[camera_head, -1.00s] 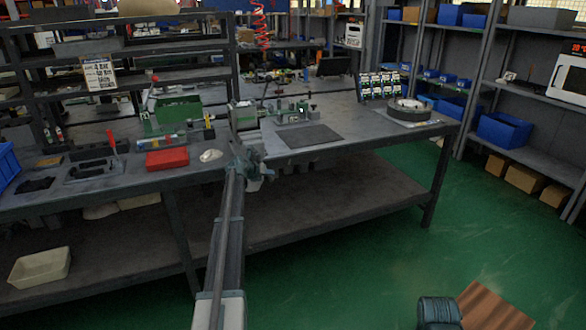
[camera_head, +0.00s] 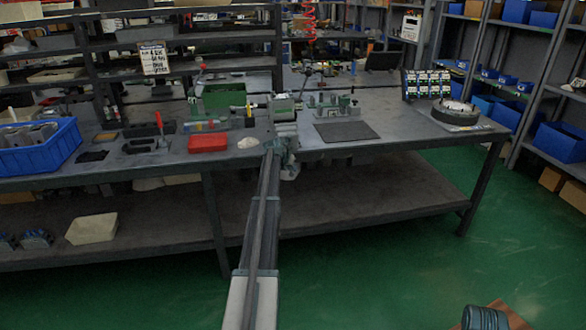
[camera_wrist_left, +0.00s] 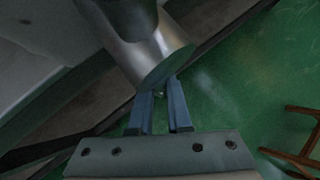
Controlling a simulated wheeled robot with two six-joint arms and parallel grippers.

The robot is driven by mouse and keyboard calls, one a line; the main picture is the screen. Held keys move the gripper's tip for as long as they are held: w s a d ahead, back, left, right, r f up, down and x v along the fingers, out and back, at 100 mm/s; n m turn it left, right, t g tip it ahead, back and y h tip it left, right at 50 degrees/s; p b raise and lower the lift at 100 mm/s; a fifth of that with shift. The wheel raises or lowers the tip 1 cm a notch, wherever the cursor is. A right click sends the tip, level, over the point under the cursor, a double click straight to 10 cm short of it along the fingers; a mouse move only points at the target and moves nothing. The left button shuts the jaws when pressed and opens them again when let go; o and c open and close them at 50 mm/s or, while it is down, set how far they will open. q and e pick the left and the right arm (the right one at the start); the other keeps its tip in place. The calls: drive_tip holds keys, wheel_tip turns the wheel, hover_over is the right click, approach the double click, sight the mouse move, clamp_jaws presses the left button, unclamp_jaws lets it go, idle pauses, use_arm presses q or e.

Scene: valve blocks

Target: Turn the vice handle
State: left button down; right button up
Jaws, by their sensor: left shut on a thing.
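The vice (camera_head: 284,108) is a grey metal body at the front edge of the workbench, near the middle of the head view. My left gripper (camera_head: 279,148) is at its front, just below the bench top. In the left wrist view, the round metal end of the vice screw (camera_wrist_left: 158,52) is above my left gripper's two blue-grey fingers (camera_wrist_left: 160,108). The fingers are shut on the vice handle (camera_wrist_left: 159,94), of which only a small bit shows between the tips. The rest of the handle is hidden. My right gripper is in neither view.
A red box (camera_head: 207,143) and a white lump lie left of the vice. A dark mat (camera_head: 346,131) lies to its right. A blue bin (camera_head: 38,148) stands at the far left of the bench (camera_head: 415,134).

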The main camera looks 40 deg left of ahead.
use_arm(q)
drive_tip(key=c, duration=0.9)
unclamp_jaws()
drive_tip(key=shift+o, duration=0.2)
drive_tip(key=p+v, duration=1)
drive_tip(key=v, duration=0.3)
drive_tip(key=shift+s+r, duration=0.2)
drive_tip(key=shift+s, duration=0.15)
